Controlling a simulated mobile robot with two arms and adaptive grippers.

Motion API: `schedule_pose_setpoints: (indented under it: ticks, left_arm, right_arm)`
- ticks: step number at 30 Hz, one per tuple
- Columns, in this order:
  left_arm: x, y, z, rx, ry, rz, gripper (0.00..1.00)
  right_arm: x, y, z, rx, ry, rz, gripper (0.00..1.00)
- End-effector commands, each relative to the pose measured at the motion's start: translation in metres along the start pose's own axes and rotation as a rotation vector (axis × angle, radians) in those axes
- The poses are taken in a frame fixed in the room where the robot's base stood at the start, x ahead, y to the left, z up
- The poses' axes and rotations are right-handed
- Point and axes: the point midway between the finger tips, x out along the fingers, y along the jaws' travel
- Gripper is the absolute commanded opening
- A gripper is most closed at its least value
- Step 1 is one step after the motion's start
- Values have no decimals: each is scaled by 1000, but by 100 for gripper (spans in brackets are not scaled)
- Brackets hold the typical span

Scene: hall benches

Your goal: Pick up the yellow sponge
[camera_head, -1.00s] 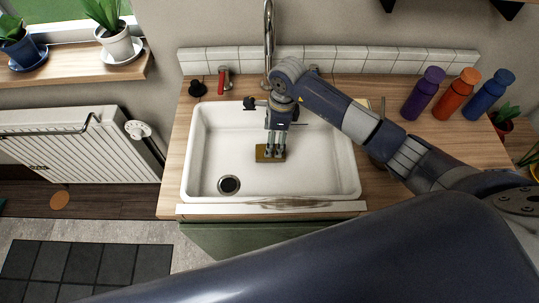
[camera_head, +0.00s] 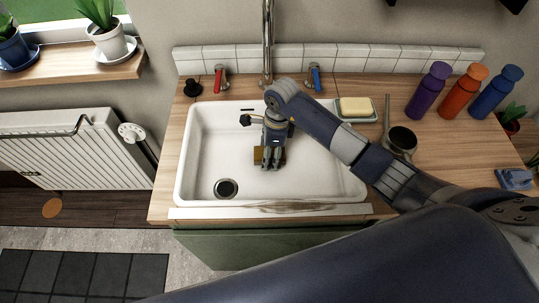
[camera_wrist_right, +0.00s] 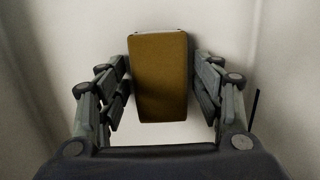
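The yellow sponge (camera_head: 258,155), a brownish-yellow block, lies in the white sink. In the head view it is partly hidden behind my right gripper (camera_head: 271,164), which points down into the basin. In the right wrist view the sponge (camera_wrist_right: 158,75) sits lengthwise between the two sets of fingers of my right gripper (camera_wrist_right: 163,75). The fingers are spread on either side, close to the sponge on the left and with a narrow gap on the right. My left gripper is not in view.
The sink (camera_head: 330,185) has raised walls and a drain (camera_head: 226,188). Behind it stand a faucet (camera_head: 267,40) and red and blue taps. To the right are a pale yellow block (camera_head: 356,106) on a dish, a metal cup (camera_head: 402,140) and three bottles (camera_head: 465,95).

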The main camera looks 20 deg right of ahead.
Motion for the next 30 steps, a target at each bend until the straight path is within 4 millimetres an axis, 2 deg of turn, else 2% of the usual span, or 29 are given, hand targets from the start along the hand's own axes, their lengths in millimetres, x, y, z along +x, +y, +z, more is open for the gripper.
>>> schedule_pose_setpoints:
  ticks: [1,3,4,7,8,14,21,30]
  left_arm:
    - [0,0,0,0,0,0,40]
    - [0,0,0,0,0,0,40]
    - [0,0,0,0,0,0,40]
    - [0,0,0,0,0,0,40]
    - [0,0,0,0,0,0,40]
    - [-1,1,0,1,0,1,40]
    - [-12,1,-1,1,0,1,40]
    - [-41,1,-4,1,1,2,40]
  right_arm:
    - [0,0,0,0,0,0,41]
    - [0,0,0,0,0,0,25]
    - [0,0,0,0,0,0,21]
    - [0,0,0,0,0,0,21]
    - [0,0,0,0,0,0,17]
    - [-1,0,0,0,0,0,17]
    - [-17,0,2,-1,1,-2,17]
    - [-16,60,1,-3,2,3,17]
